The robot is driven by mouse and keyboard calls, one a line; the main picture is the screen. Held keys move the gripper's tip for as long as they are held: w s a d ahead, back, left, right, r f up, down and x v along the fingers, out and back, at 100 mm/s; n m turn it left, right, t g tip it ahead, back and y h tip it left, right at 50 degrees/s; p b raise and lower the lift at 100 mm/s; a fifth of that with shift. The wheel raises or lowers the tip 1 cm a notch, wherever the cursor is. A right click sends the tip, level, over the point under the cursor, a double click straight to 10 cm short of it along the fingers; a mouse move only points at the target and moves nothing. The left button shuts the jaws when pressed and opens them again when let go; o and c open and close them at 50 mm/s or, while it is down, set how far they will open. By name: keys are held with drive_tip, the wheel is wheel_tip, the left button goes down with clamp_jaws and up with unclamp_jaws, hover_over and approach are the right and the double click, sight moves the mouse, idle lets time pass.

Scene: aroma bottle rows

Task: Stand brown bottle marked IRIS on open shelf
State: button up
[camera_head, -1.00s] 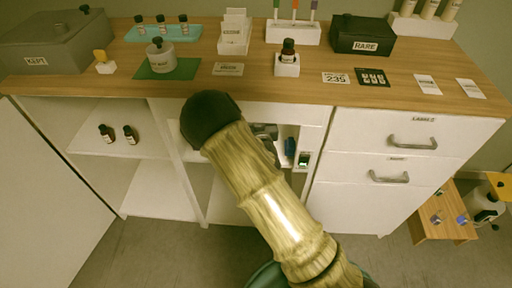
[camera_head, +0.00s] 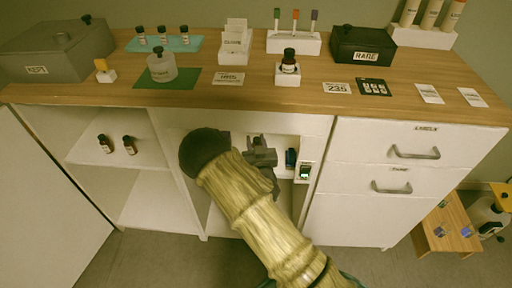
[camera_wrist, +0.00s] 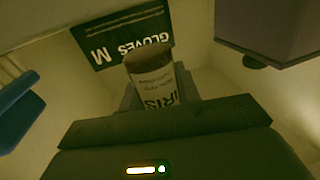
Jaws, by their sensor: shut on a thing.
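The bottle marked IRIS (camera_wrist: 160,88) is held in my gripper (camera_wrist: 165,112), its white label facing the wrist camera and partly hidden by the jaws. In the head view my gripper (camera_head: 262,157) is inside the cabinet's middle bay, partly behind my arm; the bottle cannot be made out clearly there. The open left bay has a white shelf (camera_head: 90,153) bearing two small brown bottles, one at left (camera_head: 105,144) and one at right (camera_head: 129,145).
In the wrist view a dark green GLOVES M box (camera_wrist: 120,35) lies beyond the bottle, with a blue object (camera_wrist: 15,110) at left and a grey block (camera_wrist: 270,28) at upper right. A small device with a green light (camera_head: 304,172) sits by the middle bay's right wall.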

drive_tip(key=shift+f, duration=1.25)
drive_tip(key=shift+f, duration=0.15)
drive_tip(key=o, duration=1.1)
drive_tip(key=shift+c, duration=0.2)
drive_tip(key=shift+s, duration=0.15)
drive_tip(key=s+d, duration=0.2)
drive_tip(key=s, duration=0.9)
drive_tip(key=shift+s, duration=0.25)
drive_tip(key=shift+d, duration=0.1)
